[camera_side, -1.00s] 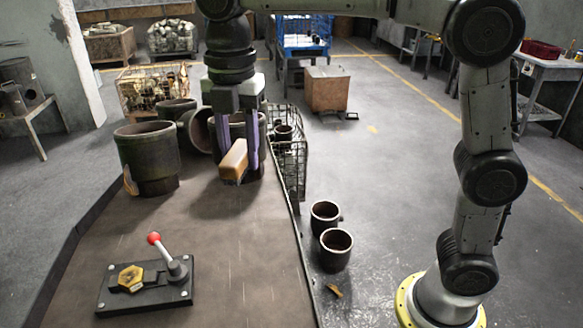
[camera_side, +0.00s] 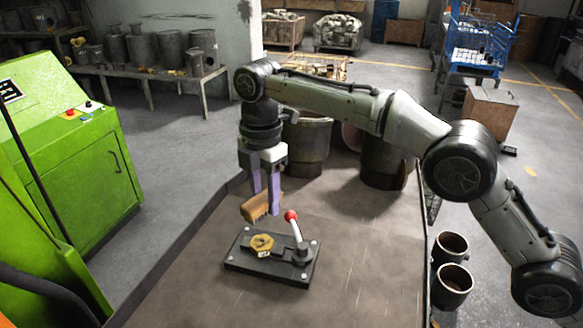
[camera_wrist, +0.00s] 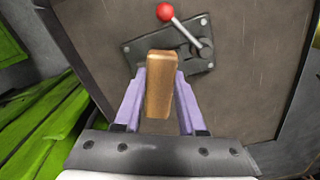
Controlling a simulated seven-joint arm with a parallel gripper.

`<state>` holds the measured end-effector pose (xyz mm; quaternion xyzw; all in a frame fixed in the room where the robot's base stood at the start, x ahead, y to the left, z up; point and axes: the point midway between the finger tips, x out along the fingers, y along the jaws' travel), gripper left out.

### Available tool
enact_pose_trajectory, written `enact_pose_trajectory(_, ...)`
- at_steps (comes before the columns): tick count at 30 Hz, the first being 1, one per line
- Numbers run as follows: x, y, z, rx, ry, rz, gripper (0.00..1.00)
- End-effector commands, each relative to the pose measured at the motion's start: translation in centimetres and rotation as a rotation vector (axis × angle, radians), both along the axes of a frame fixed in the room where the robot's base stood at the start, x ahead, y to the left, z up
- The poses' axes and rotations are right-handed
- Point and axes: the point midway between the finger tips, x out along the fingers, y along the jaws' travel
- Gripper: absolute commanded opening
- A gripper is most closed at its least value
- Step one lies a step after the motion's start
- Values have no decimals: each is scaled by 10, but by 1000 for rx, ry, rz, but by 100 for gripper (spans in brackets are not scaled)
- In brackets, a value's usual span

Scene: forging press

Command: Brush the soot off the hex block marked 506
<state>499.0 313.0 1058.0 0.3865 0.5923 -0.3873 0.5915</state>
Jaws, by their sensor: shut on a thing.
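The hex block (camera_side: 261,243), yellowish brass with dark patches, sits on a black clamp plate (camera_side: 240,263) on the brown table. A small pale tag is on its front; its number is too small to read. The clamp's lever has a red knob (camera_side: 291,216) and stands tilted up to the right of the block. My gripper (camera_side: 264,198), with purple fingers, is shut on a wooden brush (camera_side: 258,207). The brush is held bristles down above and just behind the hex block, apparently apart from it. In the wrist view the brush (camera_wrist: 161,85) hides the block.
Large dark pots (camera_side: 306,143) stand at the table's back. Two smaller pots (camera_side: 452,285) are on the floor at the right. A green machine (camera_side: 75,160) is at the left. The table front and right are clear.

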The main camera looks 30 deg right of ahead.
Motion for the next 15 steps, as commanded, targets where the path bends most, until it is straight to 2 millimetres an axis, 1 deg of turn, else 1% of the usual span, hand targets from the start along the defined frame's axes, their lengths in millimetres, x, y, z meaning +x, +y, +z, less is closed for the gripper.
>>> enact_pose_trajectory(3,-2,5,-13,1,-2,9,0)
enact_pose_trajectory(11,-5,9,-30,1,-2,18,0)
enact_pose_trajectory(15,-5,9,-42,0,0,18,0)
